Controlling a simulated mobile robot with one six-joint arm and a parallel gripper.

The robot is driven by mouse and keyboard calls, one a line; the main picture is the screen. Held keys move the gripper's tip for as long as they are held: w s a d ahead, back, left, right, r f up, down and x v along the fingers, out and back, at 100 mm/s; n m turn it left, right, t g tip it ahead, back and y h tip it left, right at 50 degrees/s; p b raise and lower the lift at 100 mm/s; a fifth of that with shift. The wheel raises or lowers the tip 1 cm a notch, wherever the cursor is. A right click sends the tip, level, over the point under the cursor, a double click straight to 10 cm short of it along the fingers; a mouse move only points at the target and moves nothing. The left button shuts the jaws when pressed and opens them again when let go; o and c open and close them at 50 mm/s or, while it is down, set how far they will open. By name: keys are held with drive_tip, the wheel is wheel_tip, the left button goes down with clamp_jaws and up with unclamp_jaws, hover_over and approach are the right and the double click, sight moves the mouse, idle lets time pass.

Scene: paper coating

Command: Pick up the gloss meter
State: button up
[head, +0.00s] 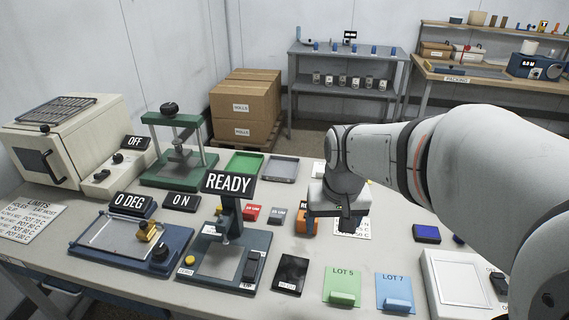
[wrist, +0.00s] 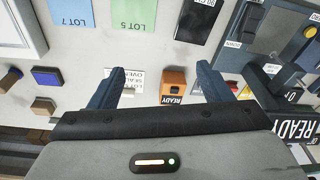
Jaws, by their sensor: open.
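A small orange device (head: 305,224) with a dark top stands on the bench; I take it to be the gloss meter, though no name on it is readable. In the wrist view the orange device (wrist: 173,82) shows a READY label and lies between my fingers in the picture, nearer the right one. My gripper (head: 336,213) is open and points down, partly hiding the device in the head view. In the wrist view my gripper (wrist: 160,68) has its two dark fingers spread wide with nothing held. How high it is above the device is hard to tell.
A white printed card (head: 352,229) lies right of the device. A red block (head: 250,212) and a grey block (head: 278,215) are to its left. The READY stand (head: 228,238) rises farther left. A black panel (head: 290,273) and the green LOT 5 card (head: 342,287) lie in front.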

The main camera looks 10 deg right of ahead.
drive_tip(key=shift+o, duration=0.9)
drive_tip(key=w+f+m+g+p, duration=0.1)
drive_tip(key=w+f, duration=0.1)
drive_tip(key=w, duration=0.8)
drive_tip(key=shift+w+f, duration=0.25)
drive_tip(key=shift+w, duration=0.15)
drive_tip(key=shift+m+g, duration=0.4)
drive_tip(key=shift+m, duration=0.3)
drive_tip(key=w+f, duration=0.2)
drive_tip(key=w+f+p, duration=0.1)
drive_tip(key=w+f, duration=0.1)
drive_tip(key=w, duration=0.1)
drive_tip(key=w+f, duration=0.2)
drive_tip(key=w, duration=0.1)
drive_tip(key=shift+w+d, duration=0.1)
drive_tip(key=shift+w, duration=0.05)
drive_tip(key=shift+w+f, duration=0.15)
drive_tip(key=shift+f, duration=0.15)
drive_tip(key=f, duration=0.2)
drive_tip(key=f+p, duration=0.1)
drive_tip(key=f, duration=0.2)
drive_tip(key=f+p, duration=0.1)
drive_tip(key=f, duration=0.1)
drive_tip(key=shift+w+a+f, duration=0.2)
drive_tip(key=shift+w, duration=0.05)
drive_tip(key=shift+c, duration=0.5)
drive_tip(key=c, duration=1.2)
